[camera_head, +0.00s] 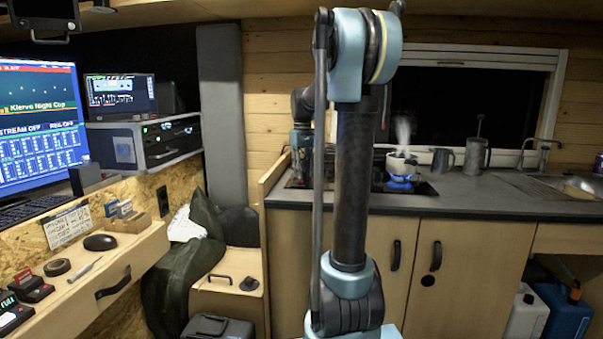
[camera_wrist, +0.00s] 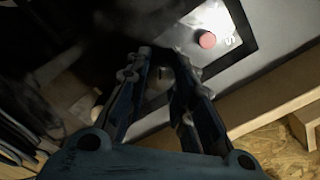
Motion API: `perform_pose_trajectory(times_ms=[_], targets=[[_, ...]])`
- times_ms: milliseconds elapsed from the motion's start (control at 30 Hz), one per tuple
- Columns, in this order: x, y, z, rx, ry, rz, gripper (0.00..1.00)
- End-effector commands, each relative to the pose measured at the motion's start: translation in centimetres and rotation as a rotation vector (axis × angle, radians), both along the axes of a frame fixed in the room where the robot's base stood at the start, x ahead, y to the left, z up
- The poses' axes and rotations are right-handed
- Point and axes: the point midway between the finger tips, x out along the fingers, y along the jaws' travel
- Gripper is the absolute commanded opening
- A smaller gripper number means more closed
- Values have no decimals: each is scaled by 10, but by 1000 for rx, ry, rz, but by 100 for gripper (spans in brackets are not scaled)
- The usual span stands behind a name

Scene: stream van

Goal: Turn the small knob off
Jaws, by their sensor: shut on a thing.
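In the wrist view, my gripper (camera_wrist: 160,60) points at a pale metal panel (camera_wrist: 240,25) with a dark border. Its two fingers are closed in around a small, dim knob (camera_wrist: 165,76), which shows only partly between them. A round red knob (camera_wrist: 207,40) sits on the panel to the right of the fingertips, apart from them. In the head view, the end of my arm is down at the left part of the hob, largely hidden behind my upright arm link. A blue flame (camera_head: 399,184) burns under a steaming pot (camera_head: 401,165).
A wooden partition (camera_head: 277,172) edges the worktop's left end. Monitors and a drawer desk (camera_head: 100,270) are at left.

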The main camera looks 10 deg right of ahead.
Motion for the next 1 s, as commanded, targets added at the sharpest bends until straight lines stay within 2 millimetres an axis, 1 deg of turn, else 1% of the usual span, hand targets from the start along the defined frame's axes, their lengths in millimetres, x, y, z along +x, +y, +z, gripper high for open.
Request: perform_pose_trajectory(times_ms=[33,600,800,1000], targets=[[3,0,1,0,-5,-42,0],[4,0,1,1,-8,-576,0],[4,0,1,1,-8,-731,0],[4,0,1,1,-8,-842,0]])
